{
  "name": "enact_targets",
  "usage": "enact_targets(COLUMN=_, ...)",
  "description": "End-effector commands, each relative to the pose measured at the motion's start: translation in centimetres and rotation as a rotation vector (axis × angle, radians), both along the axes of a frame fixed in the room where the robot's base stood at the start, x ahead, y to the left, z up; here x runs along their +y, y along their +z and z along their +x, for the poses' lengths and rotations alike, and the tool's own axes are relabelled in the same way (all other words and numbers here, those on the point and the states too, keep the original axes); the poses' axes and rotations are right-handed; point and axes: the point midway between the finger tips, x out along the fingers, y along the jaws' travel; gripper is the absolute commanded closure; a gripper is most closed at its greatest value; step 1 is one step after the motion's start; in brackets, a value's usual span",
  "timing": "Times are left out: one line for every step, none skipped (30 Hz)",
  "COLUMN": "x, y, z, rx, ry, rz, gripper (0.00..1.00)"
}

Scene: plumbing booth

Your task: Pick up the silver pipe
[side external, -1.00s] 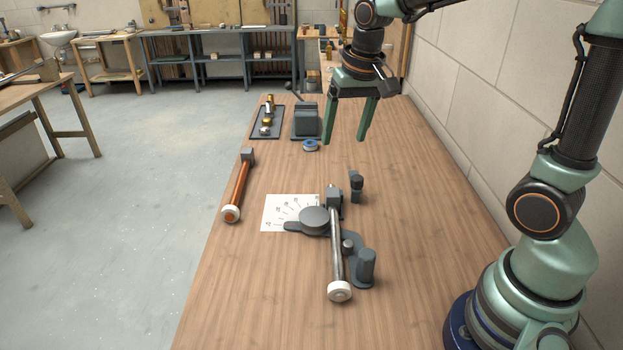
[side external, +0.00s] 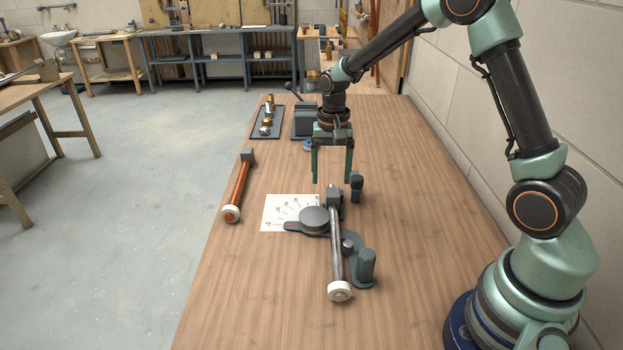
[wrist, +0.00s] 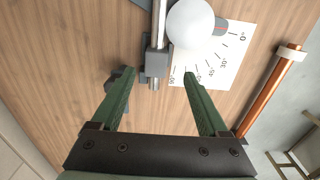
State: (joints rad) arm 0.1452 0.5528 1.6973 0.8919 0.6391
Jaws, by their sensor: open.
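The silver pipe (side external: 337,247) lies across a dark grey pipe bender (side external: 362,262) on the wooden bench. Its near end has a white cap (side external: 339,291) and its far end sits in a small grey block (side external: 334,199). My gripper (side external: 332,182) is open and empty, pointing down above the bench near that far block. In the wrist view my open fingers (wrist: 158,75) stand either side of the line of the pipe (wrist: 159,24), with the grey block (wrist: 157,62) showing between the fingertips. Much of the pipe lies outside the wrist view.
A copper pipe (side external: 238,184) with a white cap lies to the left. A white angle sheet (side external: 281,211) lies beside the bender. A dark tray (side external: 260,131) with fittings, a grey vise (side external: 305,118) and blue tape (side external: 307,146) are at the back.

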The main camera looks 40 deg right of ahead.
Motion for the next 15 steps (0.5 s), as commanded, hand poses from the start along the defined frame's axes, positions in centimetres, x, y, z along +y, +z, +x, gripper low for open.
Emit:
enact_targets(x=0.0, y=-0.4, z=0.0, rx=0.002, ry=0.0, rz=0.001, gripper=0.22)
enact_targets(x=0.0, y=-0.6, z=0.0, rx=0.001, ry=0.0, rz=0.0, gripper=0.22)
enact_targets(x=0.0, y=-0.7, z=0.0, rx=0.0, ry=0.0, rz=0.0, gripper=0.22)
enact_targets(x=0.0, y=-0.9, z=0.0, rx=0.001, ry=0.0, rz=0.001, gripper=0.22)
enact_targets(x=-0.1, y=-1.1, z=-0.1, rx=0.001, ry=0.0, rz=0.0, gripper=0.22)
enact_targets(x=-0.2, y=-1.5, z=-0.1, rx=0.002, ry=0.0, rz=0.001, gripper=0.22)
enact_targets(x=-0.2, y=-1.9, z=-0.2, rx=0.003, ry=0.0, rz=0.0, gripper=0.22)
enact_targets(x=-0.3, y=-2.4, z=-0.3, rx=0.004, ry=-0.001, rz=0.001, gripper=0.22)
enact_targets(x=-0.5, y=-3.0, z=-0.3, rx=0.005, ry=-0.001, rz=0.001, gripper=0.22)
enact_targets(x=-0.6, y=-3.4, z=-0.4, rx=0.004, ry=-0.001, rz=0.001, gripper=0.22)
enact_targets(x=-0.6, y=-3.9, z=-0.4, rx=0.005, ry=0.0, rz=0.001, gripper=0.22)
enact_targets(x=-0.6, y=-4.4, z=-0.4, rx=0.004, ry=0.001, rz=0.001, gripper=0.22)
enact_targets(x=-0.6, y=-4.8, z=-0.4, rx=0.004, ry=0.001, rz=0.001, gripper=0.22)
enact_targets(x=-0.6, y=-5.1, z=-0.4, rx=0.004, ry=0.001, rz=0.001, gripper=0.22)
enact_targets(x=-0.6, y=-5.4, z=-0.3, rx=0.002, ry=0.001, rz=0.001, gripper=0.22)
